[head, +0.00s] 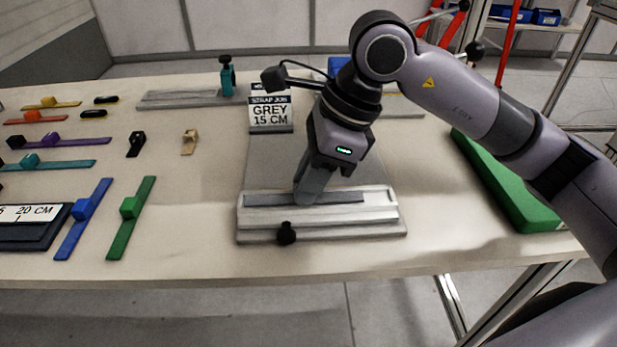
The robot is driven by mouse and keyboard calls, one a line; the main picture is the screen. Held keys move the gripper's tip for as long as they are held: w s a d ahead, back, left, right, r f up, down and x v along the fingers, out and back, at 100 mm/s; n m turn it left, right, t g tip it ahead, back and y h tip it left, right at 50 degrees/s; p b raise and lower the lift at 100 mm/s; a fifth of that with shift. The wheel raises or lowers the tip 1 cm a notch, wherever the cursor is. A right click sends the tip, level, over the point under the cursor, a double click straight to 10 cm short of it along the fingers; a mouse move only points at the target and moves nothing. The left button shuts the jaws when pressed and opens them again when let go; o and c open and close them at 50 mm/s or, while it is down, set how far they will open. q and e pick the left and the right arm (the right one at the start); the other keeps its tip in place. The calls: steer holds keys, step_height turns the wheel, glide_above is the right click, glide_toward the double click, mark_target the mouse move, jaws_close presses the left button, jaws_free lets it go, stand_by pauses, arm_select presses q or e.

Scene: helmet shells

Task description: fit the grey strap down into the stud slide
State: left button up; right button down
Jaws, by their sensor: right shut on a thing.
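The grey strap (345,197) is a flat dark grey bar lying lengthwise along the stud slide (370,218), a pale grey fixture with long rails and a black knob (286,232) at its front. My right gripper (308,196) points down over the strap's middle-left part and is shut on it. The fingers hide the gripped part. The strap runs parallel to the rails; I cannot tell whether it rests in the slide or sits slightly above it. My left gripper is out of view.
A sign reading "GREY 15 CM" (270,112) stands behind the slide. Coloured straps, such as a blue one (83,220) and a green one (131,217), lie at left. A green tray or mat (500,180) lies at right. The table front is clear.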

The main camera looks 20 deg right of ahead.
mark_target(328, 196)
steer(key=shift+r, duration=0.15)
steer(key=c, duration=0.9)
jaws_free()
steer(key=shift+d+r, duration=0.15)
steer(key=shift+r, duration=0.3)
steer(key=p+v, duration=0.1)
steer(key=v, duration=0.4)
steer(key=shift+d+r, duration=0.1)
steer(key=shift+r, duration=0.05)
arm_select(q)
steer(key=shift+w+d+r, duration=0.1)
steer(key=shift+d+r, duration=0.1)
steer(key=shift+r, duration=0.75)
arm_select(e)
steer(key=shift+s+d+r, duration=0.1)
steer(key=shift+d+r, duration=0.1)
steer(key=shift+r, duration=0.2)
steer(key=shift+r, duration=0.1)
